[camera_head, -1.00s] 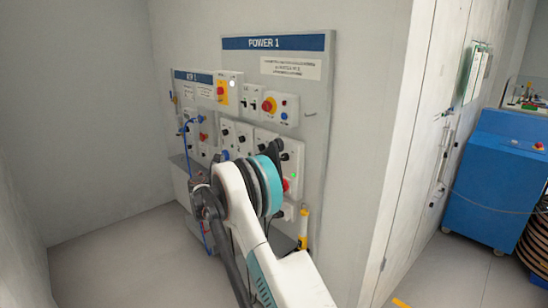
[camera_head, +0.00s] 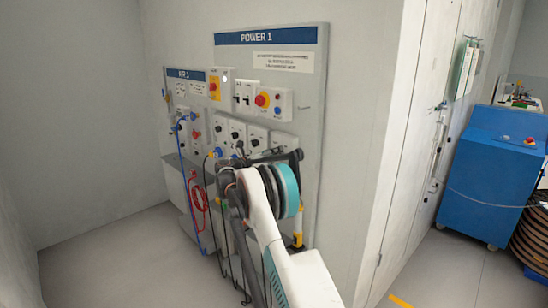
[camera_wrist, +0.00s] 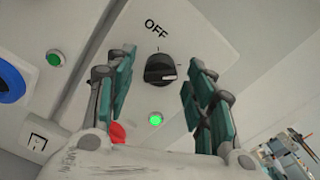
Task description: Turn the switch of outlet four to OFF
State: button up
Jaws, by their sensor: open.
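In the wrist view a black rotary switch (camera_wrist: 160,69) sits on a pale panel face. The word OFF is printed above it, and its light pointer mark points to the right, away from OFF. A lit green lamp (camera_wrist: 156,119) is below the switch. My gripper (camera_wrist: 163,60) is open, with one finger on each side of the switch in the picture and a gap on both sides. I cannot tell its depth to the panel. In the head view my gripper (camera_head: 270,157) is at the lower right of the POWER 1 board (camera_head: 312,90) and hides outlets there. No outlet number is readable.
In the wrist view a green button (camera_wrist: 54,58), a blue socket (camera_wrist: 8,80) and a rocker switch (camera_wrist: 38,142) are at left. In the head view a red cable (camera_head: 197,190) hangs at the board's left. A blue cabinet (camera_head: 490,180) stands at right; the floor at left is clear.

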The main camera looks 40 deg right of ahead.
jog(key=shift+d, duration=0.25)
jog(key=c, duration=1.1)
jog(key=shift+o, duration=0.2)
jog(key=shift+n, duration=0.4)
jog(key=shift+f+n+p, duration=0.1)
jog(key=shift+n+p, duration=1.2)
jog(key=shift+n, duration=7.3)
